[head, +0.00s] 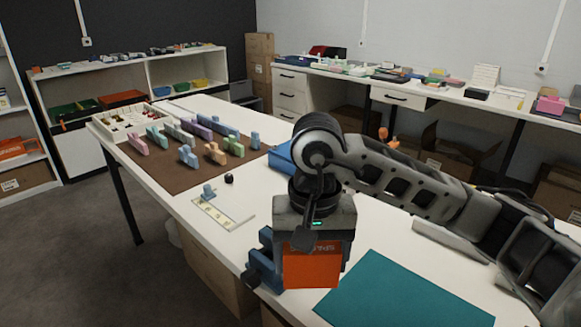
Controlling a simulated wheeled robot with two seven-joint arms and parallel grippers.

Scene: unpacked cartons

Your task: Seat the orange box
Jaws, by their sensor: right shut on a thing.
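The orange box (312,270) is below my right gripper (314,238), near the front edge of the white table. My right gripper points down and is shut on the box; its fingertips are mostly hidden. Pale lettering shows along the box's upper part. A blue fixture-like part (263,262) is close on the box's left, partly hidden; I cannot tell whether they touch. I cannot tell whether the box rests on the table or hangs just above it. My left gripper is not in view.
A teal mat (400,292) lies right of the box. A brown mat (172,172) holds several coloured blocks, with a white compartment tray (128,122) at its far left. A pale strip (222,208) and small black object (229,178) lie nearer. A blue object (281,158) is partly hidden behind my arm.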

